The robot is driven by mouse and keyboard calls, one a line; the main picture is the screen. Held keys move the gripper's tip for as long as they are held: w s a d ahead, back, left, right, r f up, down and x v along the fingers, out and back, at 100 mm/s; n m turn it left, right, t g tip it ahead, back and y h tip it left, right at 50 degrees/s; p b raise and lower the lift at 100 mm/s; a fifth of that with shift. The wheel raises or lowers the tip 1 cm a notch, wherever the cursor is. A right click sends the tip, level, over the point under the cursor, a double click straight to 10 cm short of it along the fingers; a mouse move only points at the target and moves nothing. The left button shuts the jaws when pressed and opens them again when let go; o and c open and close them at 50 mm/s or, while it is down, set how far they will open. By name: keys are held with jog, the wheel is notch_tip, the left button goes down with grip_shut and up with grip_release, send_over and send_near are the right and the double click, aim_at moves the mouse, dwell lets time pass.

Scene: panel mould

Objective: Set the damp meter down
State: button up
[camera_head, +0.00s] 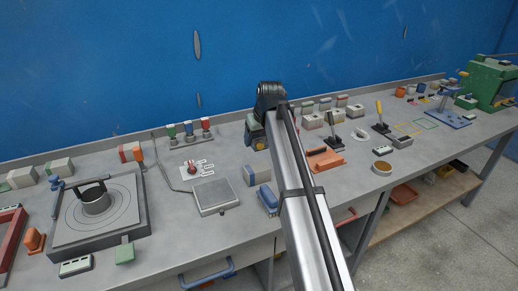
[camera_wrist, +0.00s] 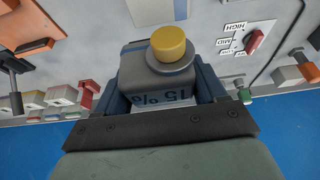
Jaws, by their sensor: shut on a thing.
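The damp meter (camera_wrist: 150,75) is a dark grey block with a round yellow knob on top and a "15%" marking on its side. In the wrist view it sits between the two dark blue fingers of my gripper (camera_wrist: 158,82), which is shut on it. In the head view my gripper (camera_head: 255,131) is over the middle of the bench toward the back, and the meter (camera_head: 261,144) shows only as a small dark shape with a yellow spot, partly hidden by my arm. I cannot tell whether its underside touches the bench.
A white panel with a red dial (camera_head: 192,169) lies left of my gripper, also in the wrist view (camera_wrist: 255,42). A grey scale (camera_head: 216,197) and a blue-striped block (camera_head: 257,173) stand in front. Black-handled tools (camera_head: 333,138) and an orange tray (camera_head: 325,158) are to the right.

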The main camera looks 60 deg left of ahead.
jog(key=shift+w+r, duration=0.15)
jog(key=shift+r, duration=0.35)
jog(key=w+d+f+m, duration=0.1)
jog(key=w+d+f, duration=0.1)
jog(key=w+d, duration=0.45)
jog(key=w+d+f+m, duration=0.15)
jog(key=w+d, duration=0.25)
jog(key=w, duration=0.5)
jog(key=s+d+f+n+g+h, duration=0.1)
jog(key=s+n+g, duration=0.1)
jog(key=n, duration=0.4)
jog(key=s+d+f+n+g, duration=0.1)
jog(key=s+d+n, duration=0.15)
jog(key=n, duration=0.25)
jog(key=shift+n, duration=0.25)
jog(key=shift+s+a+f, duration=0.1)
jog(key=shift+a+f, duration=0.05)
jog(key=shift+f, duration=2.25)
jog(key=shift+a+f, duration=0.15)
jog(key=shift+f, duration=2.2)
jog(key=shift+f, duration=0.15)
jog(key=o, duration=1.5)
jog(key=shift+c, duration=0.2)
